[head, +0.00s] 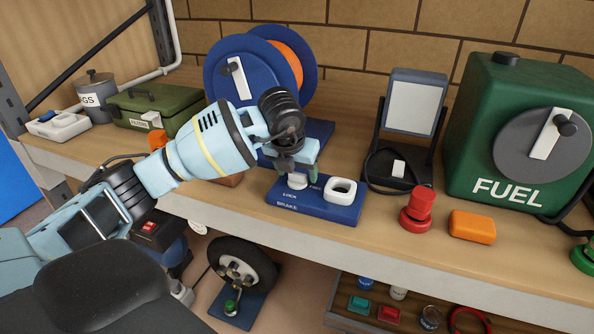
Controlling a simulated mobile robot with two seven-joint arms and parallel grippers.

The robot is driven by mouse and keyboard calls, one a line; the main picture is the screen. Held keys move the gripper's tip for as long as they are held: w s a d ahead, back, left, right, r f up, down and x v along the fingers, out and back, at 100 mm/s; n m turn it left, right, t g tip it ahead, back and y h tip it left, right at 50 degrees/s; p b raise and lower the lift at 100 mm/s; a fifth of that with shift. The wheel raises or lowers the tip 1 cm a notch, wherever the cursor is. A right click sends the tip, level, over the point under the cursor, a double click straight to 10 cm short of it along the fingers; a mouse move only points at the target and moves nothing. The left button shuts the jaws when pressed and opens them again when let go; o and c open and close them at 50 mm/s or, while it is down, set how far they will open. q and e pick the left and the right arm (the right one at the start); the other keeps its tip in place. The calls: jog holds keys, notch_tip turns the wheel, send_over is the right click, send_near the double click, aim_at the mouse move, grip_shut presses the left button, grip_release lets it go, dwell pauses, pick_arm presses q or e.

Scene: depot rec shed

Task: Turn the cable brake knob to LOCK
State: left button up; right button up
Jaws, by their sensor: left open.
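The blue brake block (317,208) sits on the bench near its front edge, in front of the cable reel (225,75). Its face carries the words LOCK and BRAKE, and another small label partly hidden by my gripper. A white knob (297,182) stands on the block's left part, and a white ring-shaped piece (341,189) is on its right part. My left gripper (298,171) points down over the white knob with its fingers open. Its fingers hide the knob's top, so I cannot tell whether they touch it or where it points. My right gripper is not in view.
A dark work lamp (411,107), a red knob-like piece (418,208), an orange block (472,227) and a green fuel can (500,120) stand to the right. A green box (150,108) is at the left. A small wheel (243,262) is below the bench.

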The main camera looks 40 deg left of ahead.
pick_arm(q)
jog(key=shift+f, duration=0.1)
jog(key=c, duration=1)
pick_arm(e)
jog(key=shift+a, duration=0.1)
